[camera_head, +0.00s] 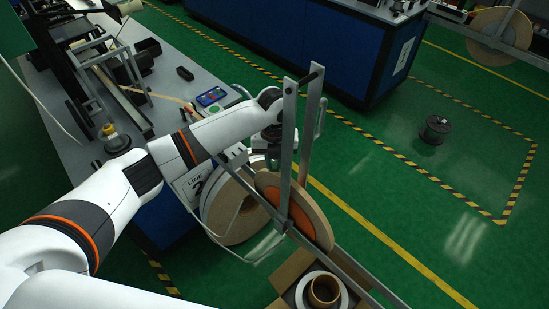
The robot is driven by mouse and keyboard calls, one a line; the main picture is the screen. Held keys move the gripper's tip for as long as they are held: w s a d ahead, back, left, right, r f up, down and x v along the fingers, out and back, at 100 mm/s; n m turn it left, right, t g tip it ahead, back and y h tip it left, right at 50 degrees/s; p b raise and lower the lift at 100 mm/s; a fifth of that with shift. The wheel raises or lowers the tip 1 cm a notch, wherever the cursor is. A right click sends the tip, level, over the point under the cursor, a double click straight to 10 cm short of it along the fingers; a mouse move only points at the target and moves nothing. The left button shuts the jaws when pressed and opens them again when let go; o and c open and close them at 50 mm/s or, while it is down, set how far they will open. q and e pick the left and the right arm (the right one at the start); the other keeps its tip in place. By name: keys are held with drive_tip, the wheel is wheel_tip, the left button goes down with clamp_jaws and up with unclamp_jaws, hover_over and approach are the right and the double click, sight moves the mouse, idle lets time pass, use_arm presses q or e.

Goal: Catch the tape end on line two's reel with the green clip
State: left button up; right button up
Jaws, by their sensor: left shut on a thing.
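Line two's sign (194,184) is on the bench end, partly covered by the reel and arm. Beside it a large tan tape reel (225,222) stands upright on a metal payoff frame (287,140). A reel with an orange face (300,212) stands just right of it. A thin pale strip (262,248) hangs in a loop below the tan reel; I cannot make out its end. My left gripper (272,160) points down at the reels' top edge, behind the frame's upright. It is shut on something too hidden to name. I cannot make out the green clip. My right gripper is out of view.
The bench (185,75) holds a machine, a blue tray (211,96) and dark boxes. An open carton (290,272) with rolls stands below the reels. A black spool (435,130) stands on the open green floor at right. Another reel frame is at top right.

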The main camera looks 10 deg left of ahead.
use_arm(q)
drive_tip(key=shift+f, duration=0.6)
drive_tip(key=shift+s+f, duration=0.1)
drive_tip(key=shift+f, duration=0.05)
idle(0.6)
wheel_tip(320, 180, up, 6)
drive_tip(key=p, duration=0.5)
drive_tip(key=shift+p, duration=0.3)
drive_tip(key=shift+r+p, duration=0.3)
drive_tip(key=shift+r, duration=0.85)
drive_tip(key=shift+f, duration=0.1)
